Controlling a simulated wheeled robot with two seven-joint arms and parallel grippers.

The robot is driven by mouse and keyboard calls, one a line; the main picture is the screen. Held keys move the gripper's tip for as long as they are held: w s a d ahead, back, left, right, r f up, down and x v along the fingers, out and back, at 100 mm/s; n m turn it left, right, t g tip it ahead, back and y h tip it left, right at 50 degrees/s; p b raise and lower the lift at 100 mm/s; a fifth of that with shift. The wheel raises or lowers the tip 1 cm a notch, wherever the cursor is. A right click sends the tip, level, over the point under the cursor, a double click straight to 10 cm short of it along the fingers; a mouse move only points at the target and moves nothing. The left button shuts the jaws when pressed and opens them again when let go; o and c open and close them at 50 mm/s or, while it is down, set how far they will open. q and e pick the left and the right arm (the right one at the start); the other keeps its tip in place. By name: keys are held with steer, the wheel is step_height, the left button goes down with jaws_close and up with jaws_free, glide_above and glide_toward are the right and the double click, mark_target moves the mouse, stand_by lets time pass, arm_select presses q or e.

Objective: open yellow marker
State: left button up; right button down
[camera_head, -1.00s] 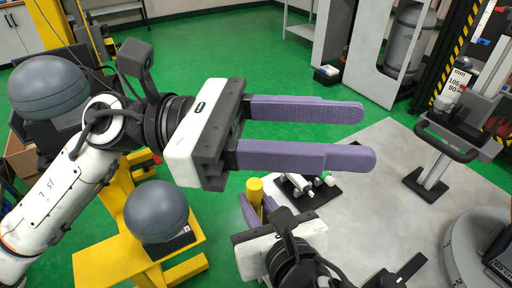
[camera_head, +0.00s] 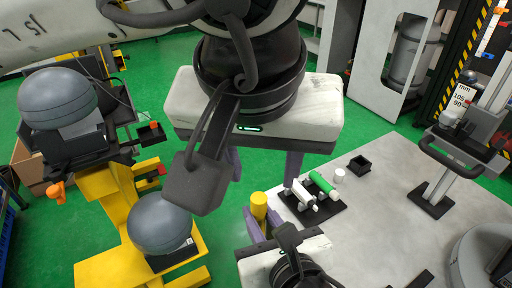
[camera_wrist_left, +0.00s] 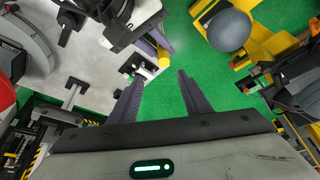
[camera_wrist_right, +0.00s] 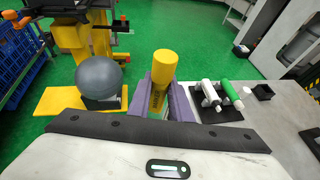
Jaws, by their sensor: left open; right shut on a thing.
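The yellow marker (camera_head: 259,205) stands upright in my right gripper (camera_head: 261,219), which is shut on it. In the right wrist view its yellow top (camera_wrist_right: 164,65) and dark-lettered body rise between the purple fingers. In the head view the left wrist covers much of the left fingers. The marker also shows in the left wrist view (camera_wrist_left: 165,57), beyond the left fingertips.
A black holder (camera_head: 318,210) on the grey table carries a green marker (camera_head: 322,184) and a white one (camera_head: 303,193). A white cylinder (camera_head: 339,175) and a small black box (camera_head: 360,165) are nearby. A grey dome (camera_head: 159,221) on a yellow stand is left of my right gripper.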

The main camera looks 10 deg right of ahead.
mark_target(265, 197)
arm_select(q)
steer(key=x, duration=1.1)
steer(key=shift+w+d+f, duration=0.1)
steer(key=shift+f, duration=0.25)
jaws_close()
steer(key=shift+r, duration=0.2)
steer(key=shift+r, duration=1)
steer(key=shift+w, duration=0.1)
